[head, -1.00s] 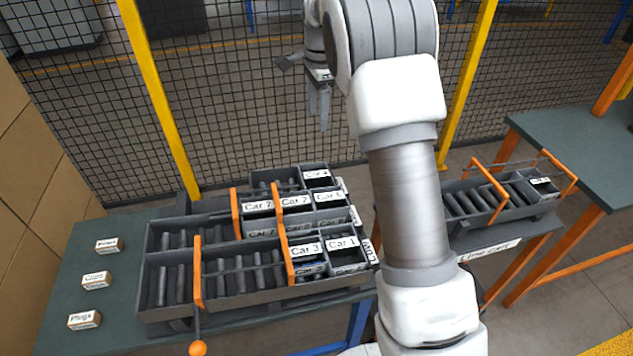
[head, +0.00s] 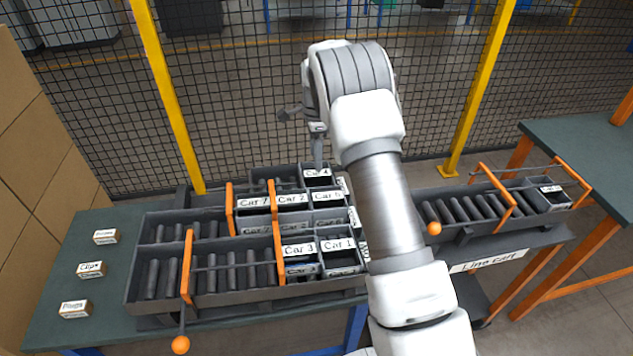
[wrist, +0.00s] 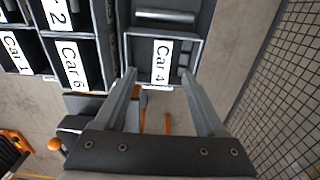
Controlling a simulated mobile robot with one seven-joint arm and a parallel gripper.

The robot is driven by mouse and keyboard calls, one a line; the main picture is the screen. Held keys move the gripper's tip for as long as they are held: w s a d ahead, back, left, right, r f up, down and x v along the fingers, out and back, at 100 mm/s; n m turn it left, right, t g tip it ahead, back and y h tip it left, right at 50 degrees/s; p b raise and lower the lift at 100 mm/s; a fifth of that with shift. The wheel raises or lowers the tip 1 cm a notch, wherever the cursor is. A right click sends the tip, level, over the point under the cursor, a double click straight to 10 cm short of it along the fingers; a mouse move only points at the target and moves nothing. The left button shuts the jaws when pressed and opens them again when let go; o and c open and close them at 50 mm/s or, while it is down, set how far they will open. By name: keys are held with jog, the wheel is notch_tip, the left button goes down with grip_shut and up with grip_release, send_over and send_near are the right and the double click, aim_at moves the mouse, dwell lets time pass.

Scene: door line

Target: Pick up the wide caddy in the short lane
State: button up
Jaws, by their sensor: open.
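The caddy labelled Car 4 (head: 318,177) stands at the right end of the short back lane (head: 262,180). In the wrist view its white label and grey rim (wrist: 160,62) lie between my fingertips. My gripper (head: 318,163) is open and empty, pointing down at this caddy. One finger is on each side of the label in the wrist view; I cannot tell whether they touch the caddy. A roller shows beyond it in the lane. My arm hides part of the lane ends.
Car 6 (wrist: 72,65) is beside Car 4. Orange gates (head: 277,225) cross the lanes. A mesh fence (head: 240,130) stands behind; a line cart (head: 500,256) is right.

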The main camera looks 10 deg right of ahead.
aim_at(317, 179)
jog(key=f, duration=0.7)
jog(key=shift+w+d+f, duration=0.15)
jog(key=shift+d+f, duration=0.05)
grip_shut()
jog(key=shift+r, duration=0.1)
